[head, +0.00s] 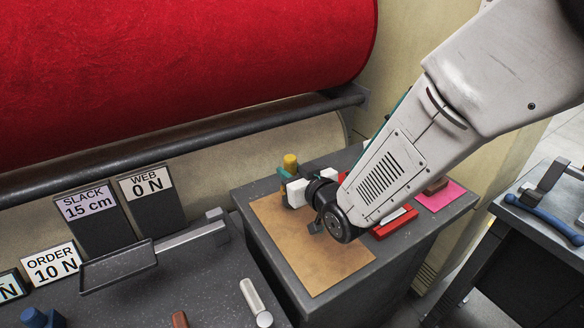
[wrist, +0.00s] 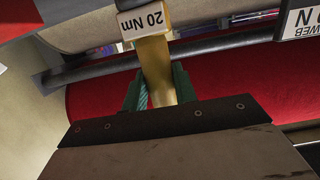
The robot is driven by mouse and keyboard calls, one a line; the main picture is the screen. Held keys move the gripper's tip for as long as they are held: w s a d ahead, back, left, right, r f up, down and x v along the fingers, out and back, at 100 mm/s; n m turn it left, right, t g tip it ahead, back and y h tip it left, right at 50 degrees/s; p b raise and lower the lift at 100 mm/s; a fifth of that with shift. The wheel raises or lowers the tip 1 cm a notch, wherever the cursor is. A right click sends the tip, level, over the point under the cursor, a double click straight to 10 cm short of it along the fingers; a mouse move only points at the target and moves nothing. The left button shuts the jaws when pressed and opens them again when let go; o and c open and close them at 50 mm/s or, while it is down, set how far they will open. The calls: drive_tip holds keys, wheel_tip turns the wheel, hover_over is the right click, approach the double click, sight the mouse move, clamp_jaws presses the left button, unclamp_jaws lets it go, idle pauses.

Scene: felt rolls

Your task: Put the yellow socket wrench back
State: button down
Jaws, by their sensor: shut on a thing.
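The yellow socket wrench (wrist: 155,68) is between the green fingers of my gripper (wrist: 160,92) in the wrist view. A white tag reading "20 Nm" is on it, upside down in that view. In the head view the wrench's yellow end (head: 290,161) sticks up just beyond my gripper (head: 288,175), near the far left edge of the brown mat (head: 305,255). My gripper is shut on the wrench. My arm and wrist hide much of it in the head view, so I cannot tell whether it touches the grey top (head: 250,192).
A red tray (head: 395,224) and a pink sheet (head: 440,196) with a dark red block lie right of my wrist. A left grey bench (head: 190,290) carries sign stands and a flat-plated arm. A blue-handled tool (head: 545,220) lies far right. The red felt roll (head: 180,70) hangs behind.

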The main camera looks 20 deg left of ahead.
drive_tip(key=shift+f, duration=0.55)
idle(0.5)
drive_tip(key=c, duration=1)
unclamp_jaws()
drive_tip(key=shift+c, duration=0.2)
drive_tip(key=v, duration=0.8)
drive_tip(key=shift+f, duration=0.1)
